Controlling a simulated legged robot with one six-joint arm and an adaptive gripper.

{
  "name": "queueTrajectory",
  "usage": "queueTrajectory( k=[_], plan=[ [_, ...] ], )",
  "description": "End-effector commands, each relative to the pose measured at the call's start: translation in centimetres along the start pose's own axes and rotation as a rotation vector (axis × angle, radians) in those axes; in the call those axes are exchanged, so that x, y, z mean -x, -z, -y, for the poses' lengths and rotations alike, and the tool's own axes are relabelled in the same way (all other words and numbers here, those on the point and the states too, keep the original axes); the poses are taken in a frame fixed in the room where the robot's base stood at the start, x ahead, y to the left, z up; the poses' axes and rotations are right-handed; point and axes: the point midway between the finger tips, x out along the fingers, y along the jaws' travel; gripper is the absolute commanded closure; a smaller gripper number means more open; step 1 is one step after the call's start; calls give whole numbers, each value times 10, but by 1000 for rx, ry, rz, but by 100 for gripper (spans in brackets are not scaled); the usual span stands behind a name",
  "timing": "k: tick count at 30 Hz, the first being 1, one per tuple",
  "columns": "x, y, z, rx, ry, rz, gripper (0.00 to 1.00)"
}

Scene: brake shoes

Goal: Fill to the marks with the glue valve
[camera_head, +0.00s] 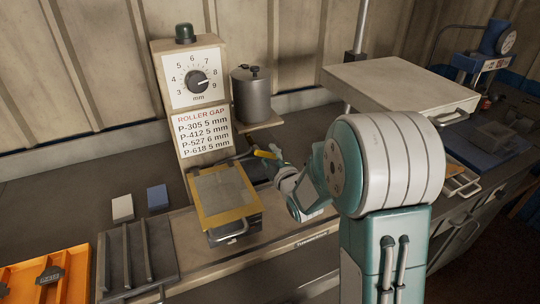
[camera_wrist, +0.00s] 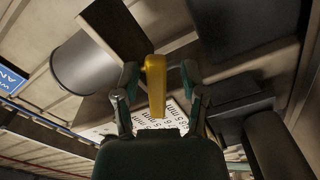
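A yellow lever (camera_head: 265,154), which looks like the glue valve handle, sticks out by the post below the grey lidded pot (camera_head: 252,98). In the wrist view the yellow lever (camera_wrist: 155,82) stands between the fingers of my gripper (camera_wrist: 160,76). The fingers are apart, with a gap visible at least on the right side; contact on the left is unclear. In the head view my gripper (camera_head: 277,157) is at the lever, partly hidden by my wrist. A yellow-framed tray (camera_head: 208,222) with a grey inside lies below it. I cannot make out fill marks.
A dial panel (camera_head: 193,78) and a roller gap sign (camera_head: 203,135) stand behind the tray. At left are a white block (camera_head: 122,208), a blue block (camera_head: 157,197), a dark rack (camera_head: 107,270) and an orange tray (camera_head: 15,277). A pale box (camera_head: 400,84) stands at right.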

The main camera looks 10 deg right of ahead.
Motion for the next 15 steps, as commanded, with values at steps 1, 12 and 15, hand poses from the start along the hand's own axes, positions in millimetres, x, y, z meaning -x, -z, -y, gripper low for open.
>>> queueTrajectory(
  k=[1,12,15],
  plan=[
    [0,0,-1,0,-2,-1,43],
    [14,0,-2,1,-5,0,43],
    [32,0,-2,1,-4,1,43]
  ],
)
